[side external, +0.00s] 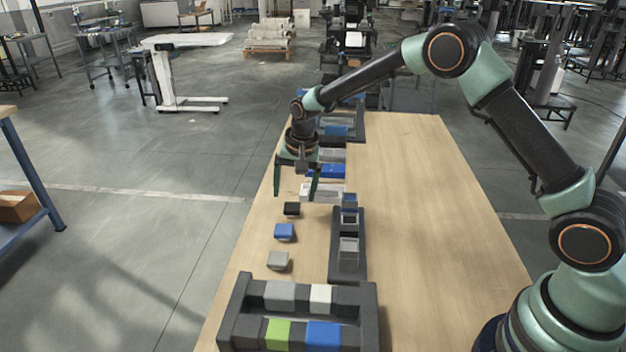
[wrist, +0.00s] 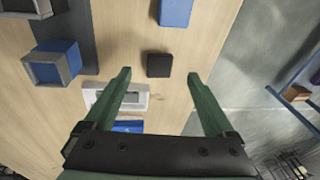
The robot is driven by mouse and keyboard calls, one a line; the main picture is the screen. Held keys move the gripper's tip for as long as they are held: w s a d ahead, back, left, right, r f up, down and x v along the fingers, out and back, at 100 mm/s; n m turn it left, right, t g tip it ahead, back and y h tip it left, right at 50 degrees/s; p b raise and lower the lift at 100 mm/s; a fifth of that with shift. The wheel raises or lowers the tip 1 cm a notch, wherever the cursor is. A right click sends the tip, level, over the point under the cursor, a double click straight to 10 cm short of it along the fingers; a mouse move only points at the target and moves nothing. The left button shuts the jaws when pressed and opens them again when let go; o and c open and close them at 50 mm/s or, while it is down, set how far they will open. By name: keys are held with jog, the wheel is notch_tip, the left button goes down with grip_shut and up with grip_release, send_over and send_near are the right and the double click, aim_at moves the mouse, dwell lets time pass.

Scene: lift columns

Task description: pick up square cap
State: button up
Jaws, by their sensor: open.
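Three small square blocks lie in a row on the wooden table, and I cannot tell which one is the square cap. The black block (side external: 291,209) is nearest my gripper (side external: 296,195); the blue block (side external: 284,231) and grey block (side external: 278,260) lie closer to the camera. My gripper is open and empty, pointing down above the table near the black block. In the wrist view, the black block (wrist: 159,65) shows between and just beyond the open fingertips (wrist: 159,76). The blue block (wrist: 175,11) is at the top edge there.
A dark rack (side external: 347,270) with upright grey and blue pieces stands right of the row. A dark tray (side external: 370,305) of coloured blocks is at the front. A white frame (wrist: 138,98) lies by the left finger. The table's right half (side external: 410,200) is bare.

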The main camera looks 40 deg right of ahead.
aim_at(292, 207)
jog(key=shift+w+d+f, duration=0.1)
jog(key=shift+w+f, duration=0.15)
jog(key=shift+f, duration=0.65)
jog(key=shift+w+f, duration=0.25)
jog(key=shift+f, duration=0.65)
jog(key=shift+w+d+f, duration=0.1)
jog(key=shift+w+f, duration=0.15)
jog(key=shift+f, duration=0.65)
grip_shut()
